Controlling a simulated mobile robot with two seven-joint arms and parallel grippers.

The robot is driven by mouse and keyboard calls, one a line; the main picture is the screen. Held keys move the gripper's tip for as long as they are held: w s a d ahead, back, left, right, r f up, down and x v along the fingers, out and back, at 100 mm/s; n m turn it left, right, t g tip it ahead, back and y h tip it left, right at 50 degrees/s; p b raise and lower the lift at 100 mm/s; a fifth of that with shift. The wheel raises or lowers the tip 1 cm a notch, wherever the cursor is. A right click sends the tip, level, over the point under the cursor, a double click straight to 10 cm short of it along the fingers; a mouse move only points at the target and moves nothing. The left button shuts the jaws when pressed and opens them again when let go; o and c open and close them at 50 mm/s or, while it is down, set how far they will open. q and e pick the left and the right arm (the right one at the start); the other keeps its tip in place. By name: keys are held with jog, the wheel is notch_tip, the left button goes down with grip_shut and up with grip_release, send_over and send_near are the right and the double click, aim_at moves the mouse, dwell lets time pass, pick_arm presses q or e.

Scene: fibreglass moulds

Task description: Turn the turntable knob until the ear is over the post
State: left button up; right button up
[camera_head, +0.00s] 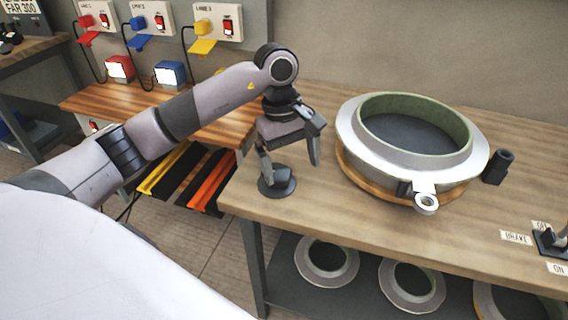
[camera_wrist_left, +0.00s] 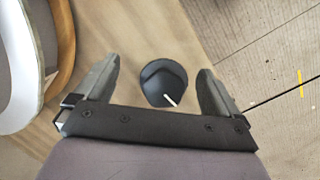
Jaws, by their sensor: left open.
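The dark round turntable knob (camera_head: 277,184) stands on the workbench near its left front corner. In the left wrist view the knob (camera_wrist_left: 163,83) has a white pointer line and sits between the fingers, with gaps on both sides. My left gripper (camera_head: 291,171) is open over the knob, fingers pointing down. The grey ring mould (camera_head: 352,140) with a green inner wall sits on a round wooden turntable (camera_head: 350,178). Its ear (camera_head: 426,202), a lug with a hole, points to the front. The dark post (camera_head: 498,167) stands right of the mould, apart from the ear. My right gripper is not seen.
A brake switch (camera_head: 552,243) with labels is at the bench's right edge. Several ring moulds (camera_head: 327,260) lie on the shelf below. A lower wooden bench (camera_head: 118,102) with red and blue lamps stands behind my left arm. The bench front is clear.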

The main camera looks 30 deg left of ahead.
aim_at(277, 172)
pick_arm(q)
jog(key=a, duration=0.1)
jog(key=w+a+r+y, duration=0.1)
jog(key=a+y, duration=0.1)
jog(key=a, duration=0.1)
jog(key=shift+w+r, duration=0.2)
jog(key=shift+r, duration=0.2)
jog(key=shift+a+f, duration=0.2)
jog(key=shift+a, duration=0.1)
jog(key=shift+f, duration=3.2)
jog(key=c, duration=1)
